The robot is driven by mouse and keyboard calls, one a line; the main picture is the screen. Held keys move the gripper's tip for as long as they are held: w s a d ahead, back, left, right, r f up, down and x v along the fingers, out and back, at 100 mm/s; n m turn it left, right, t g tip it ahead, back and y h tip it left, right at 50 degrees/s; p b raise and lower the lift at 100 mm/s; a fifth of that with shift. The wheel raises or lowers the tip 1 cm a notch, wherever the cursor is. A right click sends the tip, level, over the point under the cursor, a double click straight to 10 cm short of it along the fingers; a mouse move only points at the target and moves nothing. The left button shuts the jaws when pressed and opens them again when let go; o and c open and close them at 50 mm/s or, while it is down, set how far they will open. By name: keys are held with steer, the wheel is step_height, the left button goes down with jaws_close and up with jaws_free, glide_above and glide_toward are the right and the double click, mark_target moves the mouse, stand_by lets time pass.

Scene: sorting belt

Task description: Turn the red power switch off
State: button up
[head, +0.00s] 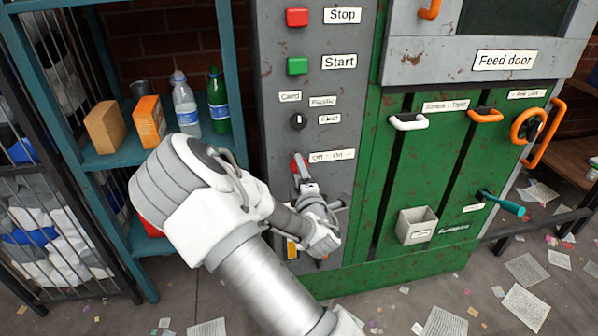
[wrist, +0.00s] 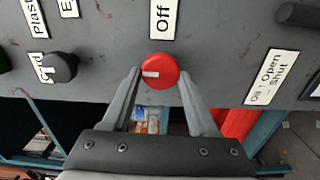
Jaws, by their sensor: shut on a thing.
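The red power switch (head: 296,163) is a round knob on the grey panel, left of its "Off - On" label (head: 332,155). In the wrist view the red knob (wrist: 163,66) shows fully, with its white mark toward the picture's left. The label's "Off" end (wrist: 163,15) is above it there, and the rest is cut off. My gripper (wrist: 161,76) is shut on the knob, one finger on each side. In the head view my gripper (head: 301,176) partly covers the knob.
A black selector knob (head: 298,121), a green Start button (head: 297,66) and a red Stop button (head: 297,17) sit above. A teal shelf (head: 120,155) with bottles and boxes stands left. The green machine front (head: 365,200) has handles and a grey bin (head: 416,226).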

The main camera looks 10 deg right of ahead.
steer(key=shift+n, duration=0.3)
steer(key=o, duration=1.4)
steer(key=shift+c, duration=0.2)
steer(key=shift+s, duration=0.1)
steer(key=s+p, duration=1.1)
steer(key=s, duration=0.6)
steer(key=shift+p, duration=0.3)
steer(key=shift+s, duration=0.1)
